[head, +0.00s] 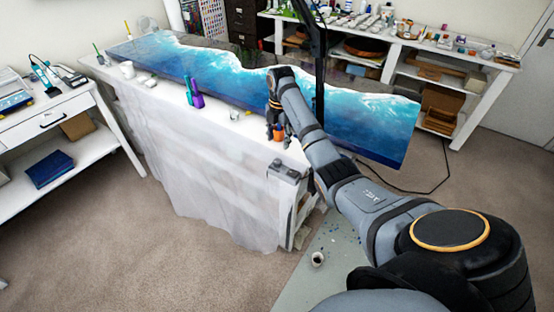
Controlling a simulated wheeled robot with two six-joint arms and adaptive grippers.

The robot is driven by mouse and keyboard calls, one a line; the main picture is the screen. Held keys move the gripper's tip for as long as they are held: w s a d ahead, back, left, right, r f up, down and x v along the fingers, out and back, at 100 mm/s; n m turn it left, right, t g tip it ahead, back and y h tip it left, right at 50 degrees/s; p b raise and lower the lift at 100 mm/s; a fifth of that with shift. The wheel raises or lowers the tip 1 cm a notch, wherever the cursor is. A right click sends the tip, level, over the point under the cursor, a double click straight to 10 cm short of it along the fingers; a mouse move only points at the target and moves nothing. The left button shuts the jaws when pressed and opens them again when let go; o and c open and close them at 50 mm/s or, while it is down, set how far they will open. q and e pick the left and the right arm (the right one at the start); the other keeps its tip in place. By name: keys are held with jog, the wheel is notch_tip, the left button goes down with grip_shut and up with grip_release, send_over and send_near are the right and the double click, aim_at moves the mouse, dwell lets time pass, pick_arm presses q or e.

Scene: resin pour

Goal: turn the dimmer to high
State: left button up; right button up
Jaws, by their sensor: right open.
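My right arm reaches in from the lower right across the near edge of the covered table (185,145). My right gripper (275,132) points down at that edge, beside the blue and white resin slab (215,75). It is small here, with its jaws open, and I see nothing held in it. A black upright pole (319,85) stands just behind the arm. My left gripper is out of view.
Purple and teal containers (195,93) and a white cup (127,69) stand on the covered table. A white desk (60,115) is at left, and shelves (450,88) stand at the back right. A black cable (425,190) lies on the floor. Carpet at lower left is clear.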

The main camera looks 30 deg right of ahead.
aim_at(277, 161)
notch_tip(277, 161, down, 10)
jog(key=shift+w+a+f+p, duration=0.1)
jog(key=shift+w+f+p, duration=0.1)
jog(key=shift+p, duration=0.5)
grip_shut()
